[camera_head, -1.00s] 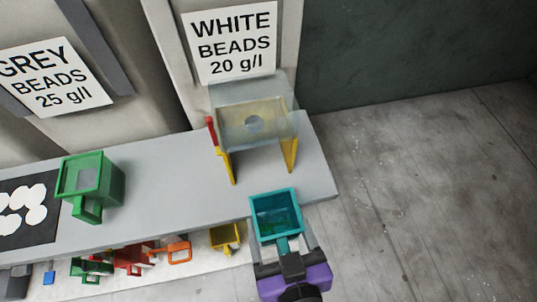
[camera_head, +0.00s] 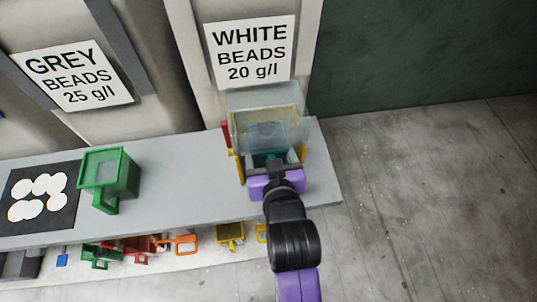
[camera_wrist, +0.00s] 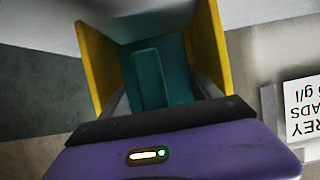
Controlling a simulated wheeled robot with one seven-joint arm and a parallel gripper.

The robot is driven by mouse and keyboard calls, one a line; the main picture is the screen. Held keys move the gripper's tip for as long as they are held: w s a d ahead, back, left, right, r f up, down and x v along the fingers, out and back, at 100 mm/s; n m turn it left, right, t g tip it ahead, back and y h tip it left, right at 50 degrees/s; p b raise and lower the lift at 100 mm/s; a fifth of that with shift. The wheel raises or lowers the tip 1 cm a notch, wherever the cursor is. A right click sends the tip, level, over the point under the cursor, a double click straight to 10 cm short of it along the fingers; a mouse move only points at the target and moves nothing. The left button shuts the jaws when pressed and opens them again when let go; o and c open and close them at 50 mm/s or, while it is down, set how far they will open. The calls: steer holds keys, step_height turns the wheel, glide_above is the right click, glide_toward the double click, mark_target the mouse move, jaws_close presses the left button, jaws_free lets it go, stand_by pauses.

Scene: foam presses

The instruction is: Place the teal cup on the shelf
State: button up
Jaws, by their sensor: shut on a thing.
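The teal cup (camera_head: 262,158) is inside the yellow-legged stand with a clear hopper (camera_head: 268,104), seen through its translucent front in the head view. In the wrist view the teal cup (camera_wrist: 160,75) lies between the stand's two yellow side walls (camera_wrist: 100,68), under a pale top. My gripper (camera_head: 272,172) is shut on the cup, reaching in from the front. The shelf (camera_head: 180,185) is the long grey surface under the stand. Whether the cup's base touches it is hidden.
A green cup (camera_head: 110,175) stands on the shelf at left, beside a black mat with white discs (camera_head: 40,195). Several coloured cups, including a yellow one (camera_head: 230,232), sit on a lower level. Signs hang behind. The floor at right (camera_head: 420,200) is clear.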

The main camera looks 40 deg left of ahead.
steer(key=shift+f, duration=1.6)
steer(key=shift+f, duration=0.1)
steer(key=o, duration=1.1)
steer(key=shift+s+d+r, duration=0.1)
steer(key=shift+r, duration=0.1)
steer(key=v, duration=1.1)
steer(key=shift+s+d+r+b, duration=0.15)
steer(key=shift+s+d+b, duration=0.1)
steer(key=shift+b, duration=0.05)
steer(key=shift+d, duration=0.1)
